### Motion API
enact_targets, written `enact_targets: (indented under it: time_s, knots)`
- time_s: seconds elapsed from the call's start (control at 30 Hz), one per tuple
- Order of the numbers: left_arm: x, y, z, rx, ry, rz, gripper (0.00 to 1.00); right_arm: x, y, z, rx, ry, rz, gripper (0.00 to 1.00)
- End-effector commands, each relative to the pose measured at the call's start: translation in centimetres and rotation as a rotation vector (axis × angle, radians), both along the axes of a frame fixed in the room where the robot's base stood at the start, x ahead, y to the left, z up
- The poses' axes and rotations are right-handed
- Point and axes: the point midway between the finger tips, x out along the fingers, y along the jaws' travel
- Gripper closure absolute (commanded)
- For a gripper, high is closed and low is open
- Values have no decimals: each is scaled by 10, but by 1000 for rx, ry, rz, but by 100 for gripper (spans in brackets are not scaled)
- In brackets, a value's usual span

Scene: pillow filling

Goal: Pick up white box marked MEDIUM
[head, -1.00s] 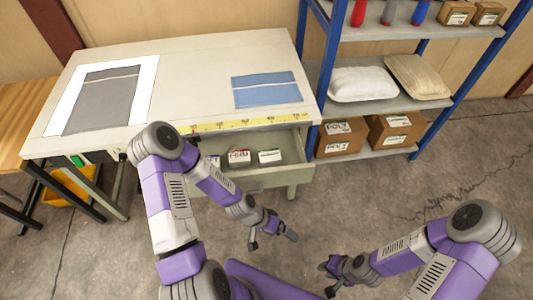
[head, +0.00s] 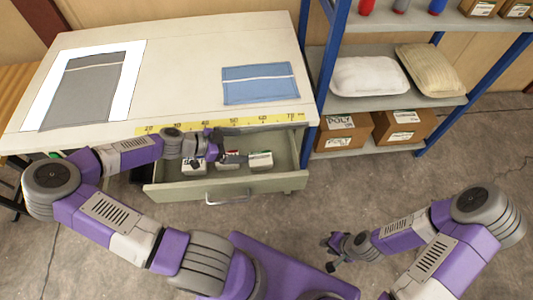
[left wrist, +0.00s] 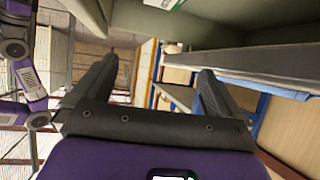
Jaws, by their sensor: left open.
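Several small white boxes lie in the open drawer (head: 285,180) under the table top. One (head: 261,160) at the right has a green label; others are at the middle (head: 228,163) and left (head: 193,168), partly covered by my left arm. I cannot read which is marked MEDIUM. My left gripper (head: 221,156) is over the drawer among the boxes, open; its spread fingers also show in the left wrist view (left wrist: 155,90), with nothing between them. Part of a white, green-marked box (left wrist: 165,4) is at that view's top edge. My right gripper (head: 330,254) is open and empty above the floor.
The drawer's handle (head: 227,197) faces me. A blue cloth piece (head: 260,84) and a grey one (head: 82,92) lie on the table (head: 180,75). The blue-framed shelf (head: 330,80) at right holds pillows (head: 368,76) and brown boxes (head: 403,125).

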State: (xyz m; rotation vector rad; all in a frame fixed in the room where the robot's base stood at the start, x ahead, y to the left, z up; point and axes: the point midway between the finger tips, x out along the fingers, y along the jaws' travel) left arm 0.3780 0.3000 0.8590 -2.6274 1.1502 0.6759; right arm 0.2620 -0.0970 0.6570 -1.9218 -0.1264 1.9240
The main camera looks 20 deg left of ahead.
Motion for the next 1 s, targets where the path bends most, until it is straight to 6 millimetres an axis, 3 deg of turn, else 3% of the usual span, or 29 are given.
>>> enact_targets:
  time_s: [0.4, 1.0]
  knots:
    - [0, 0, -83, 0, -3, -1, 0, 0, 0, -34, 0, 1, 0, 70]
    - [42, -45, -111, 2, -4, -3, 0, 0, 0, -55, 0, 0, 0, 70]
